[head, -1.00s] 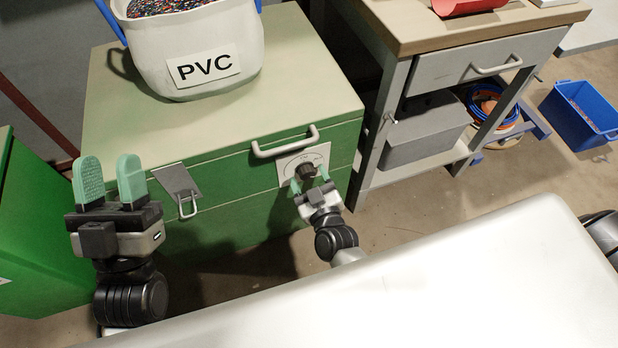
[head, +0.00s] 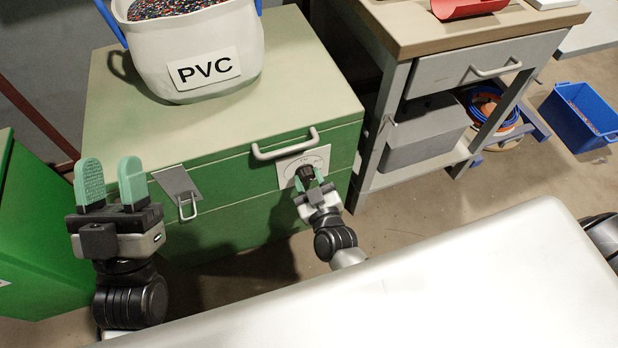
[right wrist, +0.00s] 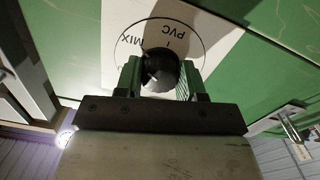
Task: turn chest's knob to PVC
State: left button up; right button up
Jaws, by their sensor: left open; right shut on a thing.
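The green chest (head: 230,212) stands ahead with a white dial plate (head: 320,156) on its front, right of the centre. A dark round knob (head: 306,171) sits on the plate. My right gripper (head: 309,179) is shut on the knob, one green finger on each side. In the right wrist view the knob (right wrist: 159,70) is between the fingers, and the plate (right wrist: 140,22) reads "MIX" and "PVC" in a ring, upside down. I cannot tell which label the knob points at. My left gripper (head: 109,172) is open and empty, left of the chest's latch.
A white bucket (head: 200,55) labelled PVC, full of coloured granules, stands on the chest. The chest has a handle (head: 285,146) above the plate and a metal latch (head: 180,187). A workbench (head: 400,30) stands right, with a blue bin (head: 575,120) beyond it.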

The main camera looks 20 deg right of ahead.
jog(key=shift+r, duration=0.1)
jog(key=m+p, duration=0.3)
jog(key=m, duration=0.4)
jog(key=shift+a, duration=0.1)
jog(key=shift+m, duration=1.2)
pick_arm(q)
notch_tip(320, 180, down, 10)
jog(key=w+a+g+y, duration=0.1)
jog(key=w+g+y, duration=0.1)
jog(key=g, duration=0.7)
jog(key=shift+w+f+g+y+p, duration=0.15)
jog(key=shift+w+g+y+p, duration=0.15)
jog(key=shift+y, duration=0.5)
pick_arm(e)
jog(key=shift+m, duration=1)
pick_arm(q)
jog(key=shift+a, duration=0.15)
pick_arm(e)
jog(key=o, duration=0.9)
